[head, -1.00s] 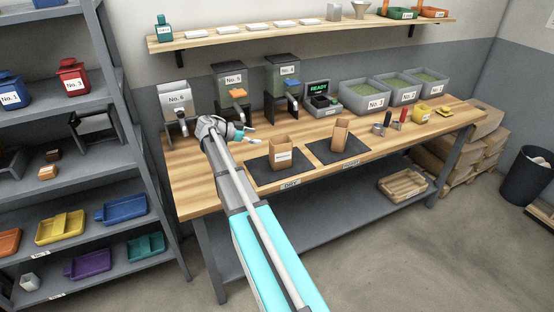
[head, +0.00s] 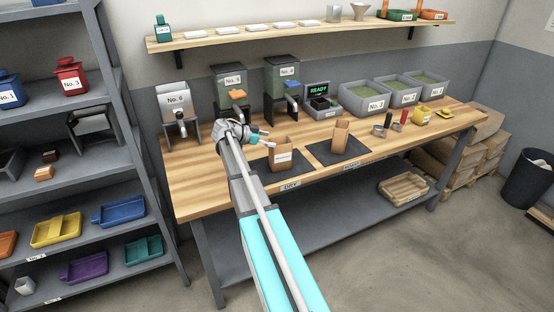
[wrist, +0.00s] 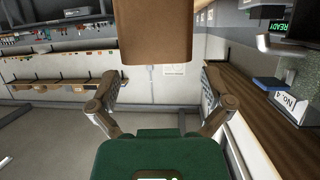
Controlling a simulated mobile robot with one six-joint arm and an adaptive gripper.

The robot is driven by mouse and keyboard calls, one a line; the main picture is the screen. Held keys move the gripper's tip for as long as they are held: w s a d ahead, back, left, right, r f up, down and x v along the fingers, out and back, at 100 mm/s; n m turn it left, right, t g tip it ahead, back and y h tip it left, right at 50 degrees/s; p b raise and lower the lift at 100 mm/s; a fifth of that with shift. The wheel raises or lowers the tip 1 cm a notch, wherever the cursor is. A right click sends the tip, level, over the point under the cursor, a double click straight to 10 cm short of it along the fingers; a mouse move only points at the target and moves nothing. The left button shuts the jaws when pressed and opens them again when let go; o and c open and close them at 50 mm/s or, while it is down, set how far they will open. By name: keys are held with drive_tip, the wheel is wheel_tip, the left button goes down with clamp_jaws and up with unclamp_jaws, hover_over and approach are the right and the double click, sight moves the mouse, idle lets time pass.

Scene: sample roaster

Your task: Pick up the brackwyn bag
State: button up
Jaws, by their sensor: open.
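Two open brown paper bags stand upright on dark mats on the wooden bench. The left bag (head: 283,158) has a white label too small to read; the right bag (head: 340,135) shows no readable label. I cannot tell by name which is the brackwyn bag. My gripper (head: 265,139) is open and empty, just left of the left bag's top. In the wrist view a brown bag (wrist: 155,32) shows at the top, ahead of and between the spread fingers of my gripper (wrist: 158,88), with a gap to each finger.
Hoppers, including No. 6 (head: 179,108), and a scale reading READY (head: 318,92) stand along the bench's back. Grey bins (head: 363,100) and small scoops are to the right. A shelf unit with coloured trays (head: 56,230) stands left. Bare bench (head: 200,180) lies left of the mats.

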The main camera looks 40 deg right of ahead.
sight(280, 141)
drive_tip(key=shift+b+x, duration=0.8)
drive_tip(key=shift+x, duration=1.5)
drive_tip(key=c, duration=1)
